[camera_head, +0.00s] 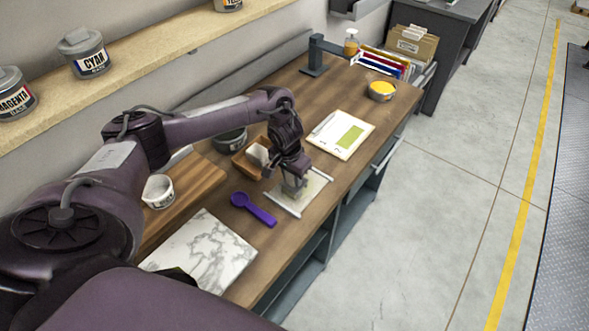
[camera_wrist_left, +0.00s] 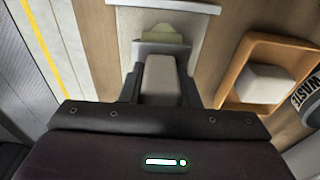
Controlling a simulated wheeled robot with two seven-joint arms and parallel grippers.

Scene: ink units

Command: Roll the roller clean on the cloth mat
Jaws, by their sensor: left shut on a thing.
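My left gripper (camera_head: 292,190) is low over the cloth mat (camera_head: 316,187), a pale sheet with light bars along its ends. The mat also shows in the left wrist view (camera_wrist_left: 125,38). There the left gripper (camera_wrist_left: 160,88) is shut on a grey-beige block-like handle (camera_wrist_left: 160,78), which I take to be the roller's. A yellow-green patch (camera_wrist_left: 165,34) shows just beyond the handle, over the mat. The roller's drum is mostly hidden, and I cannot tell whether it touches the cloth. My right gripper is not in view.
An orange-brown tray (camera_head: 241,164) with a white block stands beside the mat. A card with a green patch (camera_head: 342,135) and a yellow ink tin (camera_head: 382,91) are farther along the bench.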

